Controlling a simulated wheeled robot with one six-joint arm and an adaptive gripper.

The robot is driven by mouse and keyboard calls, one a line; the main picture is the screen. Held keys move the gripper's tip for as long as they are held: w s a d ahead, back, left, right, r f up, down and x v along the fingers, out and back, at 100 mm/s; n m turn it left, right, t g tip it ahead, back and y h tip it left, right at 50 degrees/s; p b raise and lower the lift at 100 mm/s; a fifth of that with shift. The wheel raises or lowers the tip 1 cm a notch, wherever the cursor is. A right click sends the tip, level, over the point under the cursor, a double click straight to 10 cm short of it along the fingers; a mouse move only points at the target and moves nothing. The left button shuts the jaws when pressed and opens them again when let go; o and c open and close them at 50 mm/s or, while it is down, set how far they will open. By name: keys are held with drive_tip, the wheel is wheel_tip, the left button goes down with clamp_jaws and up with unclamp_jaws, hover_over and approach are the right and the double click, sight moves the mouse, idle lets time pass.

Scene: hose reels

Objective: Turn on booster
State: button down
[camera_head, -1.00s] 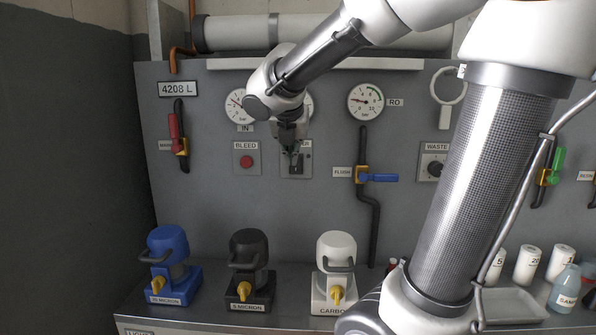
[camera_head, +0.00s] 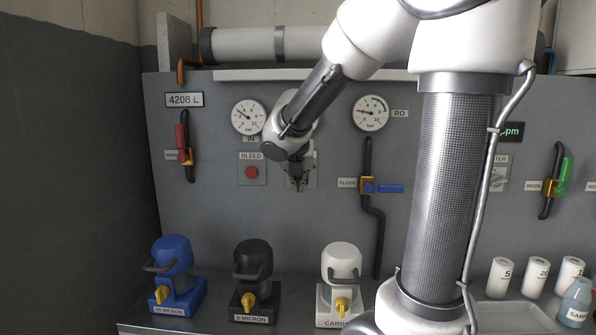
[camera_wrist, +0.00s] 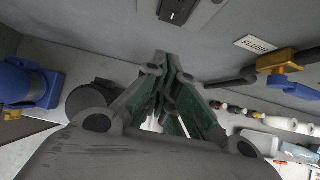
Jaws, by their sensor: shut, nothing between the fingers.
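The booster switch is a dark rocker (camera_wrist: 175,10) on a grey plate at the top edge of the wrist view. In the head view its plate (camera_head: 312,178) is mostly covered by my gripper, and the rocker and most of the label are hidden. My gripper (camera_head: 297,187) hangs in front of the plate's lower part in the head view. In the wrist view my gripper (camera_wrist: 160,62) has its green-padded fingers together and empty, with the tips below the switch in the picture. I cannot tell whether they touch the panel.
The red BLEED button (camera_head: 252,172) is just left of the plate. The FLUSH valve with blue handle (camera_head: 383,188) is to the right. Blue (camera_head: 173,255), black (camera_head: 252,260) and white (camera_head: 341,262) filter housings stand on the bench below. Gauges are above.

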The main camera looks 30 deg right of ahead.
drive_tip(key=w+d+f, duration=0.2)
drive_tip(key=w+d, duration=0.1)
drive_tip(key=w, duration=0.1)
drive_tip(key=shift+w+f, duration=0.25)
drive_tip(key=shift+w, duration=0.05)
drive_tip(key=shift+w+d+f, duration=0.15)
drive_tip(key=shift+w+d, duration=0.1)
drive_tip(key=shift+w, duration=0.05)
drive_tip(key=shift+r, duration=0.95)
drive_tip(key=shift+a, duration=0.1)
